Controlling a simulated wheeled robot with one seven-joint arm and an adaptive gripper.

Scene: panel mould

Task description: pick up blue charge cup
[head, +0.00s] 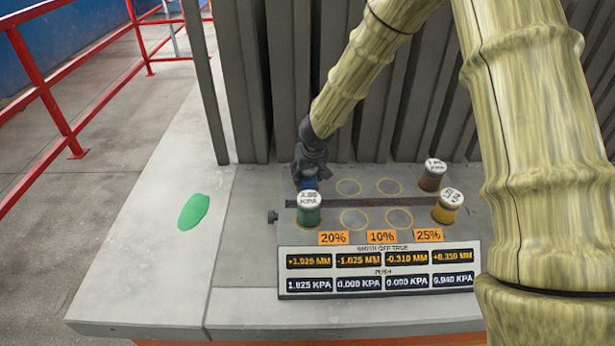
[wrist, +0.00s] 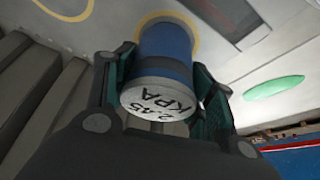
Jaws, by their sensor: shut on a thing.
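The blue charge cup (head: 309,181) stands at the back left of the panel in the head view, behind the green cup, mostly hidden by my gripper. In the wrist view the blue cup (wrist: 165,60) is between the two fingers, with a white lid marked 2.45 KPA. My gripper (head: 308,168) is shut on it, one finger on each side; it also shows in the wrist view (wrist: 162,90). A yellow ring lies at the cup's far end. I cannot tell whether the cup touches the panel.
A green cup (head: 309,212) stands just in front of my gripper. A brown cup (head: 432,176) and a yellow cup (head: 447,208) stand at the right. Empty yellow rings lie between them. A readout board (head: 380,271) is in front; grey upright ribs (head: 240,90) rise behind.

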